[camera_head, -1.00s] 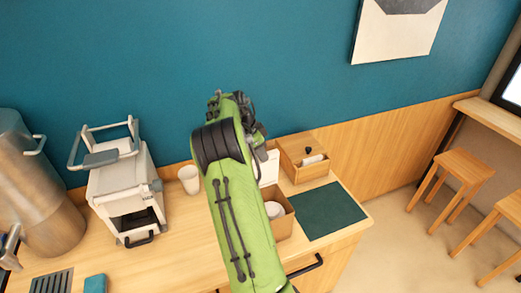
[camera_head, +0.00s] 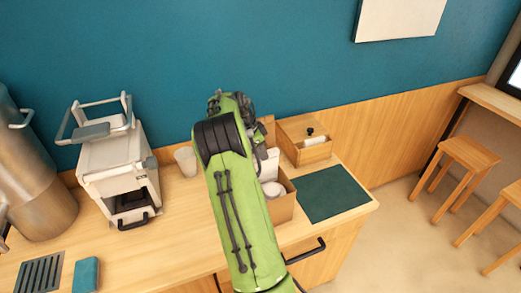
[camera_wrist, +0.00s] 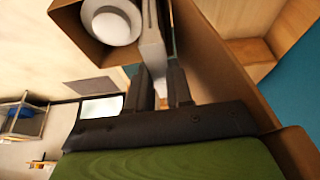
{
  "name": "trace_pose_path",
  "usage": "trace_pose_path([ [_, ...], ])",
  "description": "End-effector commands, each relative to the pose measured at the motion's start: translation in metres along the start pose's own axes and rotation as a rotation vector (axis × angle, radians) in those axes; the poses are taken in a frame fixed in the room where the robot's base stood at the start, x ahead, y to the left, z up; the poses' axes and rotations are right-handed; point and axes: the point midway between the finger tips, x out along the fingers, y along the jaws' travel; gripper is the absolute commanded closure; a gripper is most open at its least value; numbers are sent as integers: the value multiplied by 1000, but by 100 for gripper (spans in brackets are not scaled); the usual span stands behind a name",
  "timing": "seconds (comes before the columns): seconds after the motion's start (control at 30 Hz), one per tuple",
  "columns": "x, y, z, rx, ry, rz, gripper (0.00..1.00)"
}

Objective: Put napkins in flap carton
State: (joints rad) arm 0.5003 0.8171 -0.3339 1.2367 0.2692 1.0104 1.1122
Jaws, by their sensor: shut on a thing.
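The open brown flap carton (camera_head: 283,207) stands on the counter, partly hidden behind my green arm. A white round item (camera_wrist: 110,22) lies inside it. White napkins (camera_wrist: 152,48) are upright between my fingers at the carton's opening; their white face also shows in the head view (camera_head: 269,163). My gripper (camera_wrist: 162,88) is shut on the napkins, and the head view hides it behind the arm. A brown carton wall or flap (camera_wrist: 222,75) is close beside the fingers. I cannot tell whether the napkins touch the carton floor.
A wooden box with a dark knob (camera_head: 305,142) stands behind the carton. A dark green mat (camera_head: 333,194) is to its right. A white cup (camera_head: 186,161) and a white machine (camera_head: 118,175) are to the left.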

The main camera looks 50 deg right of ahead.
Motion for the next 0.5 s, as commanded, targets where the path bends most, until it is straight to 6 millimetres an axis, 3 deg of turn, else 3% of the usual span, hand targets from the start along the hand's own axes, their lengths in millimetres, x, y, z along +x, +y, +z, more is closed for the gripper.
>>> trace_pose_path([
  [0.5,48,0,20,-1,-1,0,100],
])
